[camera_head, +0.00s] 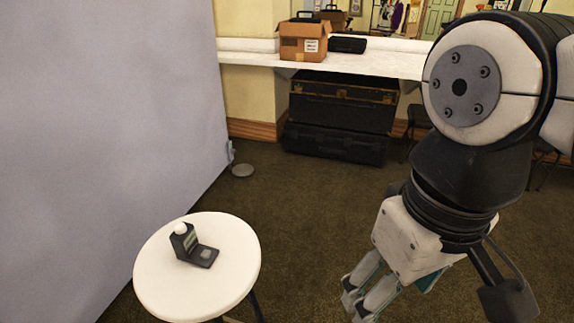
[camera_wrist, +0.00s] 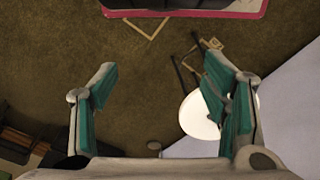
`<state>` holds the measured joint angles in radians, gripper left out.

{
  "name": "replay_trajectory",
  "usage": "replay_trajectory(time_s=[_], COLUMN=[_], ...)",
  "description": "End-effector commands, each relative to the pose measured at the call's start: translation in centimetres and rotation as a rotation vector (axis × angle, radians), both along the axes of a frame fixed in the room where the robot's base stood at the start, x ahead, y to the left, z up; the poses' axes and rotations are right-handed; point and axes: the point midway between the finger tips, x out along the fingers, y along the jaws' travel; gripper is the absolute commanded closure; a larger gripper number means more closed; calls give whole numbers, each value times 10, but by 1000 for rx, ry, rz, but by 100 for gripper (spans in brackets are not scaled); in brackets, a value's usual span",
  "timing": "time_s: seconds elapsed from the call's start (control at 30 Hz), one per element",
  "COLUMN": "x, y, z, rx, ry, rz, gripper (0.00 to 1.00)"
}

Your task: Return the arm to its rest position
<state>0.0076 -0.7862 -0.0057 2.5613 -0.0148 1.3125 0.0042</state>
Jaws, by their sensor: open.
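My gripper (camera_head: 385,298) hangs at the lower right in the head view, at the end of my white and black arm. It points down over the carpet, to the right of the round white table and apart from it. In the wrist view my gripper (camera_wrist: 162,105) has its teal-padded fingers spread wide with nothing between them but carpet. A small dark object with a white ball-like top (camera_head: 190,243) stands on the table and is not in my gripper.
The round white table (camera_head: 160,290) stands at the lower left beside a pale grey panel (camera_head: 100,130). A white counter (camera_head: 390,62) at the back bears a cardboard box (camera_head: 303,42). Dark trunks (camera_head: 340,105) sit beneath it. Carpet (camera_head: 300,210) between is mostly clear.

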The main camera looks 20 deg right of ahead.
Motion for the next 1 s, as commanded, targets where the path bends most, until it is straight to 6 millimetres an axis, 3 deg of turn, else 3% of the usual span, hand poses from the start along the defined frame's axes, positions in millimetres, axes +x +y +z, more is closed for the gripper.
replay_trajectory(time_s=[0.57,1.0], x=[1,8], y=[0,1], z=[0,77], rx=[2,2], ry=[-1,-98], rz=[-2,3], gripper=[32,32])
